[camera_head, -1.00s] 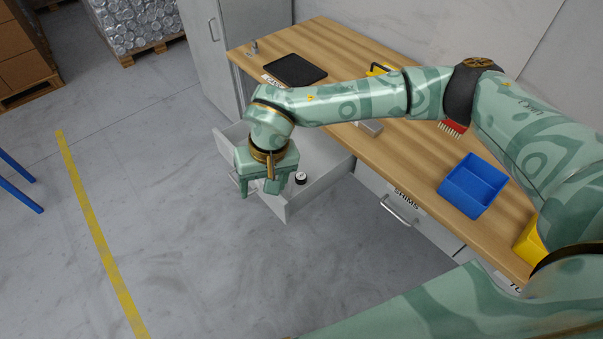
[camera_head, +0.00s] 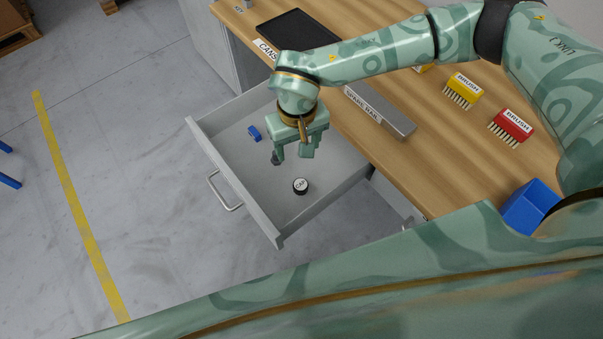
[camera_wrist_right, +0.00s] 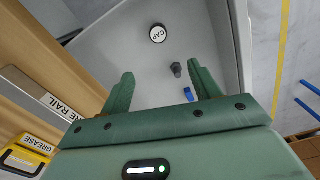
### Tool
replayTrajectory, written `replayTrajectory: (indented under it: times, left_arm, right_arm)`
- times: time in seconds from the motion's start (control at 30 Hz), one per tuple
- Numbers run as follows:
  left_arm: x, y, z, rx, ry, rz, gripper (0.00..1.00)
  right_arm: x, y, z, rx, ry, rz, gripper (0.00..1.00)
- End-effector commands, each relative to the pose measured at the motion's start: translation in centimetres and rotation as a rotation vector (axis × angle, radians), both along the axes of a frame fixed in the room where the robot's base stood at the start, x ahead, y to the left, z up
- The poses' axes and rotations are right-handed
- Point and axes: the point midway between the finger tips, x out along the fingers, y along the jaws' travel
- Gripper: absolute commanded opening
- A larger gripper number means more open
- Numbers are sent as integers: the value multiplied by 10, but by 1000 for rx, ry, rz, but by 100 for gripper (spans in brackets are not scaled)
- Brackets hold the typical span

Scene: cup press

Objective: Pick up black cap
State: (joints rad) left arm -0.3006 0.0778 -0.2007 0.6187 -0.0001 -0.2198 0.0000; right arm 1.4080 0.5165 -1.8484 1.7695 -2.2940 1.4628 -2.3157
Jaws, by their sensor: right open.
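The black cap (camera_head: 300,186), a short round piece with a white top marked CAP, lies in the open grey drawer (camera_head: 226,166). In the right wrist view the cap (camera_wrist_right: 158,34) lies on the drawer floor beyond the fingertips. My right gripper (camera_head: 293,156) is open and empty, pointing down over the drawer, above and behind the cap in the head view. Its two fingers also show spread in the right wrist view (camera_wrist_right: 162,84). The fingers do not touch the cap. My left gripper is not in view.
A small blue piece (camera_head: 254,133) and a small dark piece (camera_wrist_right: 176,69) also lie in the drawer.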

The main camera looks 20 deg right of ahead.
Motion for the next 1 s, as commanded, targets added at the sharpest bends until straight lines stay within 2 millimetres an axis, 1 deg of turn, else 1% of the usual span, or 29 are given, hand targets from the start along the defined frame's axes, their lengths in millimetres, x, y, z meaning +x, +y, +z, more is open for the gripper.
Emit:
replayTrajectory:
  times: [0.03, 0.17, 0.23, 0.4, 0.5, 0.6, 0.77, 0.87, 1.0]
  left_arm:
    - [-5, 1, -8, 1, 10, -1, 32]
    - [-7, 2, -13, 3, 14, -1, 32]
    - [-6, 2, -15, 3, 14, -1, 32]
    - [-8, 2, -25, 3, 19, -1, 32]
    - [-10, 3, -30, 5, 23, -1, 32]
    - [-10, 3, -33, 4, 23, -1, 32]
    - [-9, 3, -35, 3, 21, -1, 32]
    - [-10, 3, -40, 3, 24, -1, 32]
    - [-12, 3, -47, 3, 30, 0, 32]
  right_arm:
    - [0, 0, -10, 1, 5, 0, 62]
    - [0, 0, -22, 0, 9, -1, 62]
    - [-1, 0, -35, 0, 10, -1, 62]
    - [-2, 0, -78, 1, 10, -1, 62]
    - [-2, 0, -100, 0, 10, -1, 62]
    - [-1, 0, -115, 0, 8, -1, 62]
    - [-2, 0, -126, 0, 6, 0, 62]
    - [-6, 1, -140, 0, 9, -1, 62]
    - [-11, 1, -164, 0, 9, -2, 62]
